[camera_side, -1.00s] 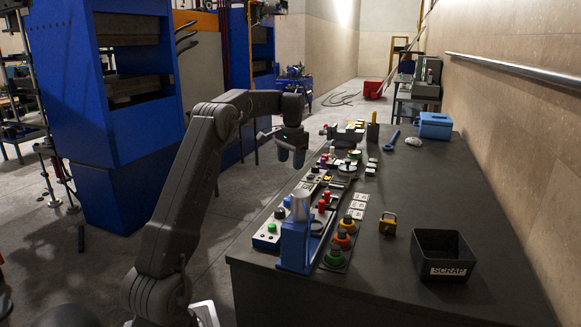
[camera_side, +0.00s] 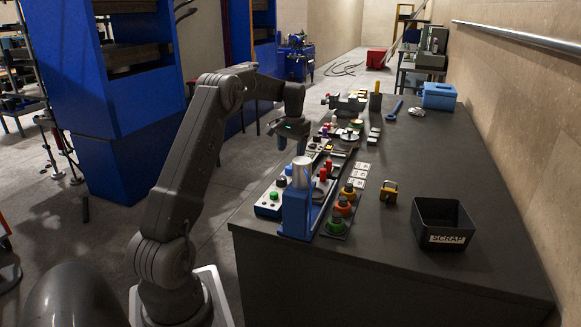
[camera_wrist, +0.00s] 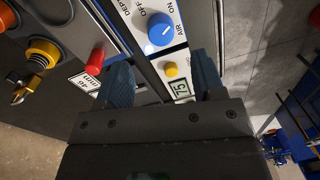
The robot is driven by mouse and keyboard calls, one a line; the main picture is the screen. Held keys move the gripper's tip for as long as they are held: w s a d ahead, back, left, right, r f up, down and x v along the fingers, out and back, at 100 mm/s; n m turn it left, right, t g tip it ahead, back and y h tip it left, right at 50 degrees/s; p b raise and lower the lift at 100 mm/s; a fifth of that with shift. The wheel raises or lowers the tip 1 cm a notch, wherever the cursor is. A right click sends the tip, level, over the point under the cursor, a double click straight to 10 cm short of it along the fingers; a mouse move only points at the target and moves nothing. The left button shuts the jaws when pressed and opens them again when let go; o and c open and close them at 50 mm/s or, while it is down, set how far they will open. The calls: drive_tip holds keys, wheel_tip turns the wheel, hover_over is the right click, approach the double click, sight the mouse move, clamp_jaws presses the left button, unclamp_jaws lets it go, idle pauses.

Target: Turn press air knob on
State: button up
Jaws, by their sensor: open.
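The blue round air knob (camera_wrist: 161,29) shows at the top of the wrist view on a light panel marked AIR, OFF and ON. I cannot clearly tell which way the knob points. My gripper (camera_wrist: 163,82) is open and empty, with its dark blue fingers apart. The knob appears beyond the fingertips, in line with the gap between them, and is not between the fingers. In the side view my gripper (camera_side: 292,147) hangs over the left edge of the bench, above the control panels.
On the bench (camera_side: 440,170) stand a blue stand (camera_side: 297,212), a yellow padlock (camera_side: 389,196) and a black scrap bin (camera_side: 443,222). The right of the bench has free room.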

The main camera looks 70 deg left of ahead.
sight(291, 167)
drive_tip(key=f, duration=0.7)
drive_tip(key=shift+s+a+f, duration=0.1)
drive_tip(key=shift+s+a, duration=0.05)
drive_tip(key=shift+a, duration=0.05)
drive_tip(key=shift+c, duration=0.3)
drive_tip(key=c, duration=0.9)
drive_tip(key=shift+o, duration=0.2)
drive_tip(key=shift+n, duration=0.6)
drive_tip(key=o, duration=0.9)
drive_tip(key=r, duration=1.4)
drive_tip(key=shift+w+d, duration=0.3)
